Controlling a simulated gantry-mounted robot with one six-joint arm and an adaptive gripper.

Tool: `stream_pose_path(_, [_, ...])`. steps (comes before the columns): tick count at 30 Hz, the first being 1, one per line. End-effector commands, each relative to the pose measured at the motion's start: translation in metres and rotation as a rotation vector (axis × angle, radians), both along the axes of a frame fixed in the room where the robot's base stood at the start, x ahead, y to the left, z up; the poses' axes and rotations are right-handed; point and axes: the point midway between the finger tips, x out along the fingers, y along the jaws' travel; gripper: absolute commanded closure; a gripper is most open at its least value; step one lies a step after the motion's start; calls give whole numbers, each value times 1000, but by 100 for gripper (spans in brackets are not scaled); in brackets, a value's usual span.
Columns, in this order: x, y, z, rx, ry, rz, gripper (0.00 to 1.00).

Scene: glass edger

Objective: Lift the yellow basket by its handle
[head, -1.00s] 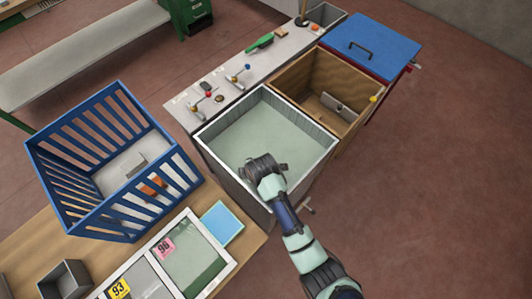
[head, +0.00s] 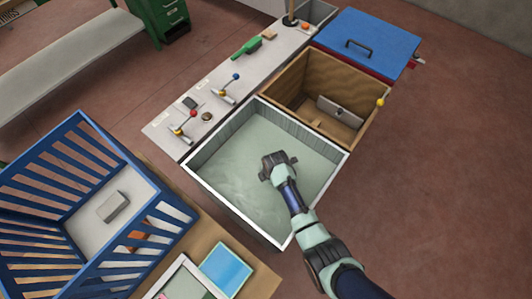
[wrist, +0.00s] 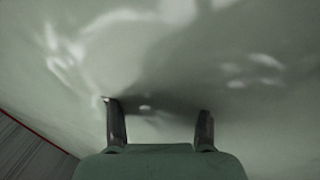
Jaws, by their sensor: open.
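No yellow basket or yellow handle shows in either view. My gripper (head: 279,160) is over the square basin (head: 212,196), which has a pale green inside and a light rim. In the wrist view my gripper (wrist: 157,108) has its two fingers apart with nothing between them. Below them is only the pale green surface with bright glints and a dark shadow. How far the fingertips are from that surface I cannot tell.
A blue slatted crate (head: 42,163) stands at the left. A wooden bin (head: 362,78) and a blue lid with a black handle (head: 385,40) lie beyond the basin. A counter (head: 160,128) with small levers runs along its far left side. Open floor is at the right.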

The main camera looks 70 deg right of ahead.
Motion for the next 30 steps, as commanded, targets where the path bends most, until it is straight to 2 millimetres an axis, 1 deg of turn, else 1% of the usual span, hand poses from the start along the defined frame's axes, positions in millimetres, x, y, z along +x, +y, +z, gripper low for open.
stream_pose_path(1, [1,-2,-12,1,1,0,48])
stream_pose_path(3, [4,-6,-27,1,1,0,48])
stream_pose_path(6, [6,-9,-41,2,2,0,48])
stream_pose_path(9, [8,-10,-47,1,1,0,48])
stream_pose_path(15, [8,-10,-46,1,1,0,48])
stream_pose_path(17, [8,-10,-46,1,1,0,57])
stream_pose_path(24, [8,-10,-46,1,1,0,97])
stream_pose_path(25, [8,-10,-46,1,1,0,100])
stream_pose_path(30, [8,-10,-46,1,1,0,100])
